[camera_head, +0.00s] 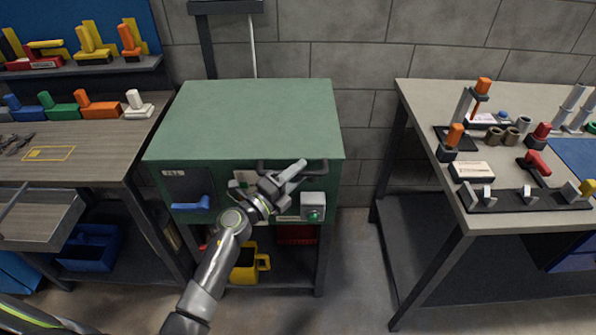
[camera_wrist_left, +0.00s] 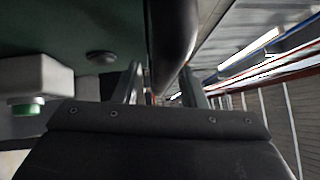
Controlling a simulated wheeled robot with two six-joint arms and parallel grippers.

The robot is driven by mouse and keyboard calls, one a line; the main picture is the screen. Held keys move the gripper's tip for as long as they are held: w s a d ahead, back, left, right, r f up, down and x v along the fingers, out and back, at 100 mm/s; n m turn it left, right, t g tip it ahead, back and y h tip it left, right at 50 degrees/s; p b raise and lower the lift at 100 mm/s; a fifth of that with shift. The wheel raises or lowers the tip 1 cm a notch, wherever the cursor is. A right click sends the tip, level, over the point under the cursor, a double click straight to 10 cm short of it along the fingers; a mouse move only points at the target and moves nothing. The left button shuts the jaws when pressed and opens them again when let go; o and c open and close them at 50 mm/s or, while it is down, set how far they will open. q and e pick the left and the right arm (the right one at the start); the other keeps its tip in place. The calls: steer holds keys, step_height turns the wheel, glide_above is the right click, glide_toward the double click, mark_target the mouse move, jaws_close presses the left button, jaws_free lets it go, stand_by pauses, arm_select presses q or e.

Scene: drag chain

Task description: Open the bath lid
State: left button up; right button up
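The bath is a green box (camera_head: 168,160) on a dark stand, and its flat green lid (camera_head: 250,115) lies level on top. A dark bar handle (camera_head: 265,168) runs along the lid's front edge. My left gripper (camera_head: 296,172) is at the front of the box, by the right part of this handle. In the left wrist view the two fingers (camera_wrist_left: 163,88) stand apart, and the dark bar (camera_wrist_left: 172,40) shows in the gap between them. I cannot tell whether they touch it. My right gripper is not in view.
A grey switch box with a green button (camera_head: 313,207) is on the front, right of my gripper. A blue handle (camera_head: 190,203) is on the left. Cluttered benches stand left (camera_head: 100,160) and right (camera_head: 420,95).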

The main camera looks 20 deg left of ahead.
arm_select(q)
steer(key=shift+w+d, duration=0.15)
steer(key=shift+w, duration=0.05)
jaws_close()
steer(key=shift+r, duration=0.15)
